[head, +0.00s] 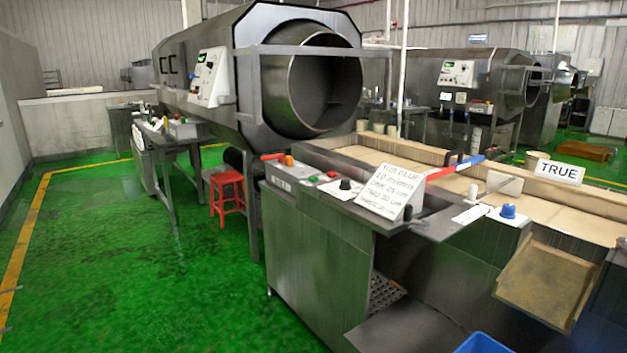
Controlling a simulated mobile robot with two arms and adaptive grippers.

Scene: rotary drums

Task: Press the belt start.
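A steel cabinet (310,255) stands in front of the big rotary drum, with a control strip along its top left edge. A red-handled lever (272,156) lies at the strip's far end. Further right, a blue knob (508,211) sits on a white plate. No readable label tells which control is the belt start. Neither of my grippers is in view.
A handwritten sign (390,190) stands beside the black knob. A "TRUE" card (559,171) stands on the tan-lined trough (460,190). The rotary drum (312,85) is behind the cabinet, with a red stool (227,192) on its left. Green floor (130,270) is clear at left.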

